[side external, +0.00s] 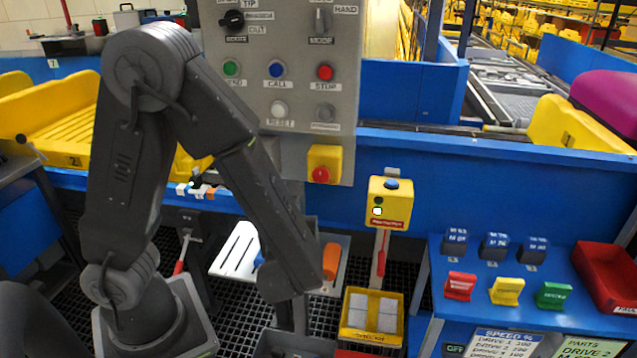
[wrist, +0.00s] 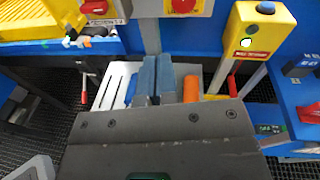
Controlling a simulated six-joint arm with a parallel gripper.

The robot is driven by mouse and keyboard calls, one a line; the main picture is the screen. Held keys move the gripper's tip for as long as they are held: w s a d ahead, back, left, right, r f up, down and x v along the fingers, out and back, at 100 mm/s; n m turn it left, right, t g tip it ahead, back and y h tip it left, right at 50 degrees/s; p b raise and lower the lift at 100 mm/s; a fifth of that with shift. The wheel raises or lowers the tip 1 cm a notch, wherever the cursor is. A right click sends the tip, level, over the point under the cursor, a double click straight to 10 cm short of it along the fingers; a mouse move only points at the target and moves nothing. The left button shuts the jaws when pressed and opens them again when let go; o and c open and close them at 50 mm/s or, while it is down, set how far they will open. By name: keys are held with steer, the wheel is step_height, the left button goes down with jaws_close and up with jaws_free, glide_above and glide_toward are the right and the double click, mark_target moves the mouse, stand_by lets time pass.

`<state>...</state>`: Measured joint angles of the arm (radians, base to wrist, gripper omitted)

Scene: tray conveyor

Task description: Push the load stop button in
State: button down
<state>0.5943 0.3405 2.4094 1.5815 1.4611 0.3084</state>
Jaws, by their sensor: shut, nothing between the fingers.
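A yellow box (side external: 390,204) stands on a post in front of the blue wall. It has a blue button (side external: 391,184) on top, a lit white square on its front and a red label too small to read. The box also shows at upper right in the wrist view (wrist: 258,35), with its blue button (wrist: 266,8). The grey panel (side external: 290,140) has a red button (side external: 325,72) labelled STOP. A yellow box below carries a red knob (side external: 321,174). I cannot tell which is the load stop. My gripper (wrist: 156,60) is shut and empty, apart from the boxes.
Below my fingers are a white slotted board (side external: 237,252) and an orange cylinder (side external: 331,261). A yellow tray with grey blocks (side external: 372,294) stands below the yellow box. A blue bench (side external: 590,270) with coloured tags and a red bin (side external: 610,275) is at right.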

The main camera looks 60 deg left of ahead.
mark_target(320, 177)
steer(key=shift+w+d+f+m+t+h, duration=0.2)
steer(key=shift+w+d+m+t, duration=0.2)
steer(key=shift+m+t, duration=0.15)
steer(key=shift+w+d+f+m+t+h, duration=0.1)
steer(key=shift+w+d+m+t+h, duration=0.15)
steer(key=shift+d+m+t, duration=0.3)
steer(key=shift+w+a, duration=0.1)
steer(key=shift+a, duration=0.15)
steer(key=x, duration=1.2)
steer(key=shift+a, duration=0.25)
steer(key=shift+x, duration=0.75)
